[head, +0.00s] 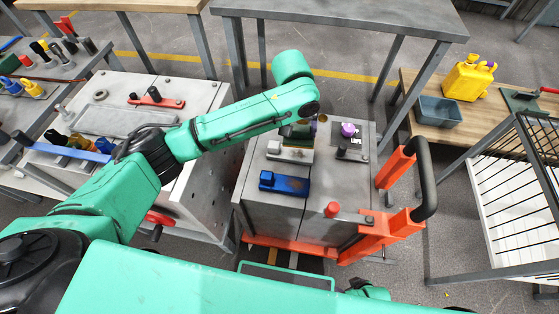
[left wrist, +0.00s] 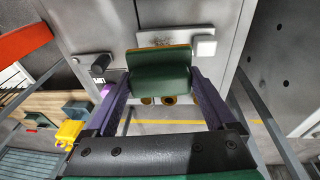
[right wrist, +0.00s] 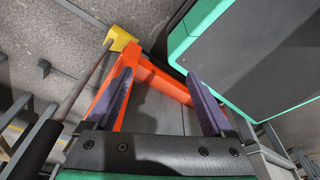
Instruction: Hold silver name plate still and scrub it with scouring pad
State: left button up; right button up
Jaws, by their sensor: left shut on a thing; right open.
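A silver name plate (head: 290,153) with a pale block at one end lies on the grey cabinet top of the orange cart. It also shows in the left wrist view (left wrist: 195,35), with dark marks on its face. My left gripper (left wrist: 161,78) is shut on the green scouring pad (left wrist: 158,82), which has a yellow-orange edge. The pad overlaps the plate's near edge in that view; I cannot tell if they touch. In the head view my left arm partly hides the pad (head: 297,131). My right gripper (right wrist: 159,76) is open and empty, near the cart's orange frame, away from the plate.
A blue block (head: 283,184), a purple knob (head: 348,130), a dark knob (head: 341,151) and a red knob (head: 332,210) stand on the cart top. An orange frame with a black handle (head: 424,180) rises at its right. Benches surround the cart.

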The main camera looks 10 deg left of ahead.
jog(key=w+a+r+n+y, duration=0.3)
jog(key=w+a+r+n, duration=0.15)
jog(key=a, duration=0.35)
jog(key=w+a+r+n+y, duration=0.25)
jog(key=a+r+n, duration=0.2)
jog(key=a, duration=0.35)
jog(key=a+r+n+t+y, duration=0.2)
jog(key=a+r+n+y, duration=0.45)
jog(key=a+r, duration=1.05)
jog(key=w+a+r+m+t, duration=0.4)
jog(key=w+r+m+t, duration=0.2)
jog(key=w+r, duration=0.15)
jog(key=m+t+h, duration=0.4)
jog(key=m+h, duration=0.6)
jog(key=m, duration=0.3)
send_near(274, 149)
jog(key=s, duration=0.1)
jog(key=s+r, duration=0.1)
jog(key=shift+s+a+r, duration=0.1)
jog(key=shift+s+a, duration=0.05)
jog(key=shift+s, duration=0.25)
jog(key=shift+m, duration=0.35)
jog(key=x, duration=1.2)
jog(key=shift+d, duration=0.35)
